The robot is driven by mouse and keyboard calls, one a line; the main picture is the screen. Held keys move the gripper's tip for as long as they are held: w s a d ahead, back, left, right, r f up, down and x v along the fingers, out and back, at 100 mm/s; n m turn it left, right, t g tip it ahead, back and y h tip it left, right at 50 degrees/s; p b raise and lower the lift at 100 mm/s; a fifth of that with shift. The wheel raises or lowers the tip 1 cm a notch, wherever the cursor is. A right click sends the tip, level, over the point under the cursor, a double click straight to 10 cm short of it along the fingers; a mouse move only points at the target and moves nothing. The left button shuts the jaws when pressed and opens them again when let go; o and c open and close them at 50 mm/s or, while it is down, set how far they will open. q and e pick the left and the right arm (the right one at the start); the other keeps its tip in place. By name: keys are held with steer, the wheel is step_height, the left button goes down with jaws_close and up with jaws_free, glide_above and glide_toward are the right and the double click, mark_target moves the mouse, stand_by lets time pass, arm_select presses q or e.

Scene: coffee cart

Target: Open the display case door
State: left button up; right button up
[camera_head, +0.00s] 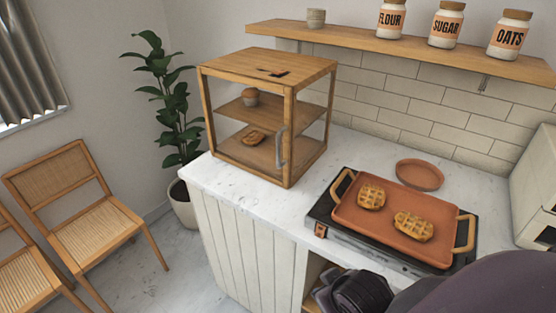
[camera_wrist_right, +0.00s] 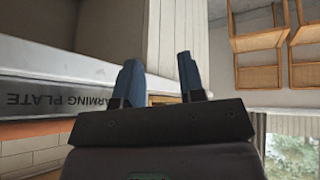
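The display case (camera_head: 268,62) is a wooden-framed box with clear sides on the left part of the white counter in the head view. Its door has a pale vertical handle (camera_head: 281,148) near the front right post, and the door looks closed. In the head view my right arm is low at the bottom right, away from the case. My left gripper is not in view.
A warming plate (camera_head: 322,230) carries a terracotta tray (camera_head: 345,213) with two waffles. A round terracotta dish (camera_head: 419,175) lies behind it. A shelf (camera_head: 400,42) with jars hangs above. A plant (camera_head: 160,90) and chairs (camera_head: 75,205) stand left. Counter right of the case is clear.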

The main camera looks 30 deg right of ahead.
steer(key=w+d+r+t+h, duration=0.1)
steer(key=w+r, duration=0.1)
steer(key=w, duration=0.1)
steer(key=w+d+r+m+t, duration=0.1)
steer(key=w+d+r+t, duration=0.1)
steer(key=w, duration=0.1)
steer(key=w+d+r+m+t+h, duration=0.1)
steer(key=w+r, duration=0.2)
steer(key=w, duration=0.1)
steer(key=shift+d+t+h, duration=0.3)
steer(key=shift+t, duration=0.1)
steer(key=t+y, duration=0.1)
steer(key=t, duration=0.6)
glide_toward(279, 149)
steer(key=w, duration=0.3)
steer(key=w+d, duration=0.1)
steer(key=w, duration=0.3)
steer(key=w+d, duration=0.1)
steer(key=w, duration=0.2)
steer(key=shift+w+r, duration=0.15)
jaws_close()
